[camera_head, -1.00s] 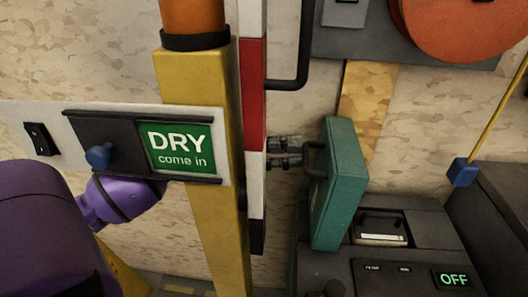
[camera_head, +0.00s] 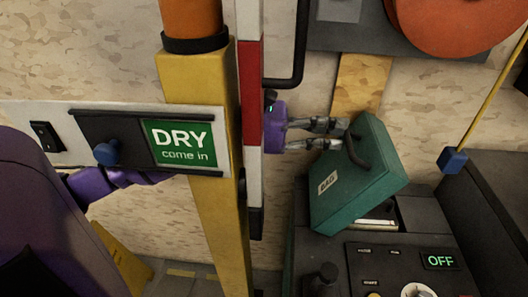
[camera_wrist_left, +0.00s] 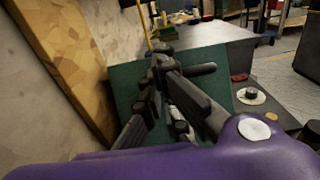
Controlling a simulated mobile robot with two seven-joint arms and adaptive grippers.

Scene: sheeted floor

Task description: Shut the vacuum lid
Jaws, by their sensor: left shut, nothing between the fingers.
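The vacuum lid (camera_head: 365,185) is a teal panel with a dark handle (camera_head: 356,151) and a small pale label. In the head view it is tilted partway over the opening of the dark vacuum unit (camera_head: 335,258); part of a white item shows beneath it. My left gripper (camera_head: 345,128) reaches in from behind the post, shut and empty, its fingertips by the lid's upper left edge near the handle. In the left wrist view the gripper (camera_wrist_left: 160,58) is in front of the teal lid (camera_wrist_left: 125,85); I cannot tell whether they touch. My right gripper is not in view.
A yellow post (camera_head: 208,215) and a red-white post (camera_head: 250,95) stand in front of my left arm. A sign panel reading DRY (camera_head: 180,142) crosses the yellow post. An orange reel (camera_head: 455,20) hangs above right. The unit's panel shows OFF (camera_head: 440,261).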

